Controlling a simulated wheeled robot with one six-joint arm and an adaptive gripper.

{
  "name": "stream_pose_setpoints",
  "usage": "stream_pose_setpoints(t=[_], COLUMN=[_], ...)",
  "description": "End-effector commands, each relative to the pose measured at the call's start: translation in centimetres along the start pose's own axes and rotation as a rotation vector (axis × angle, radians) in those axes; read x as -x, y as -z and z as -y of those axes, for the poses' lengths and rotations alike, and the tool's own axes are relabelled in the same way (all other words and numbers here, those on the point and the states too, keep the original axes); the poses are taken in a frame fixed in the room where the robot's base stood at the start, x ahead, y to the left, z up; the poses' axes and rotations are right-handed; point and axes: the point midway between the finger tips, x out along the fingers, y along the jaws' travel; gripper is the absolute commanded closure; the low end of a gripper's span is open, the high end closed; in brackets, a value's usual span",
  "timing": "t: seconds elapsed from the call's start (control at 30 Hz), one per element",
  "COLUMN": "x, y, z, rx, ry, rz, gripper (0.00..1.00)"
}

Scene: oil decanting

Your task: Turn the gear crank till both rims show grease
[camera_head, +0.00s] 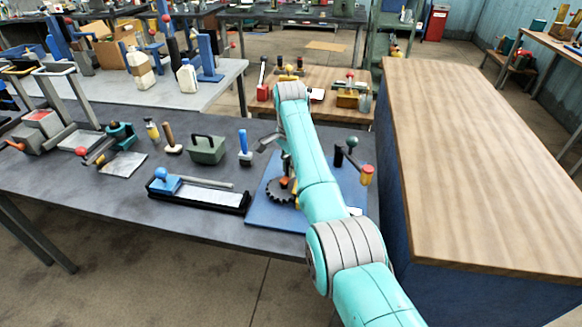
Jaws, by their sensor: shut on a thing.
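A dark toothed gear (277,191) stands on a blue base plate (263,212) near the front edge of the dark table. Small orange parts (288,183) show beside the gear, just under my gripper (287,172). My gripper points down there and is shut on what looks like the gear crank's handle, but my own arm covers most of it. A second gear and the rims are hidden or too small to make out, so I cannot tell whether grease shows.
Left are a black tray (198,198), a green toolbox (207,149) and a blue-handled tool (244,150). A tall wooden-topped cabinet (480,150) closes off the right.

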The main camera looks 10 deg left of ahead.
Motion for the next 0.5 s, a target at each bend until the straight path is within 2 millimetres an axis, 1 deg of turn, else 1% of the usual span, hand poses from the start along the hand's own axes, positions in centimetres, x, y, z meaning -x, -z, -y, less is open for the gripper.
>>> stream_pose_setpoints(t=[0.5], x=[0.0], y=[-1.0], z=[1.2], rx=[0.477], ry=[-0.001], rz=[0.001], gripper=[1.00])
